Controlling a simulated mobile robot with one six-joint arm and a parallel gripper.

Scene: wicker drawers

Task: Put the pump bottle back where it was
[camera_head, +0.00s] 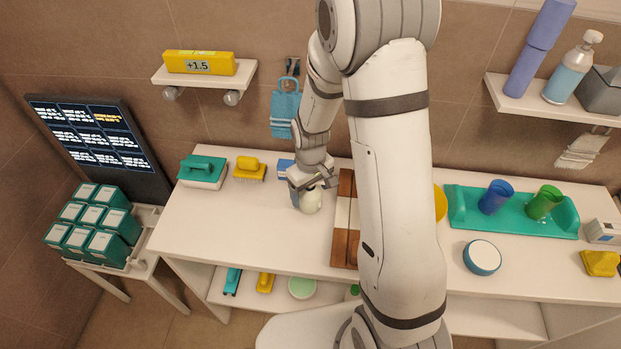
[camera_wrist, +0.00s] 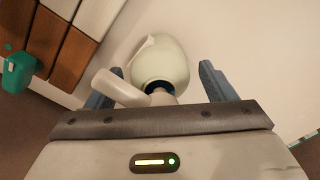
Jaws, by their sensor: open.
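The pump bottle (camera_head: 312,201) has a rounded, pale green-white body and stands on the white counter, left of the wooden board. In the wrist view the pump bottle (camera_wrist: 163,62) shows a dark blue collar and a white spout pointing left. My gripper (camera_head: 308,188) is at the bottle's top. In the wrist view my gripper (camera_wrist: 161,80) is open, with one blue finger on each side of the bottle and gaps visible beside it. Contact at the collar cannot be told.
A brown-and-white board (camera_head: 343,222) lies close right of the bottle. A teal tray (camera_head: 515,212) holds two cups. Another bottle (camera_head: 567,77) stands on the right wall shelf. The counter's front left is clear.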

